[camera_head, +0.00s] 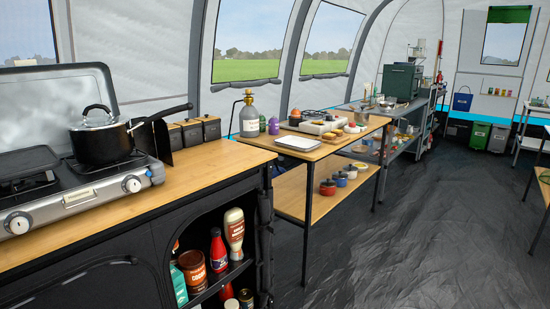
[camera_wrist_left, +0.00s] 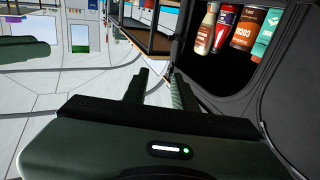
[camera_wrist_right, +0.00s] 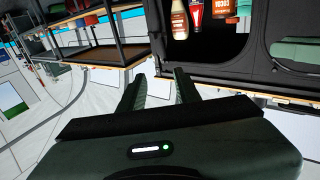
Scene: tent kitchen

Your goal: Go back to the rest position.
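My left gripper (camera_wrist_left: 157,92) shows in the left wrist view with its two dark fingers apart and nothing between them. My right gripper (camera_wrist_right: 159,92) shows in the right wrist view, also with its fingers apart and empty. Neither gripper is in the head view. Both wrist views look upside down toward the open shelf of the black cabinet, which appears near the top of each picture. No gripper is seen touching anything.
The wooden counter (camera_head: 215,170) carries a gas stove (camera_head: 75,200) with a black pot (camera_head: 102,140). A second table (camera_head: 325,150) stands beyond. The dark floor (camera_head: 430,220) at right is clear.

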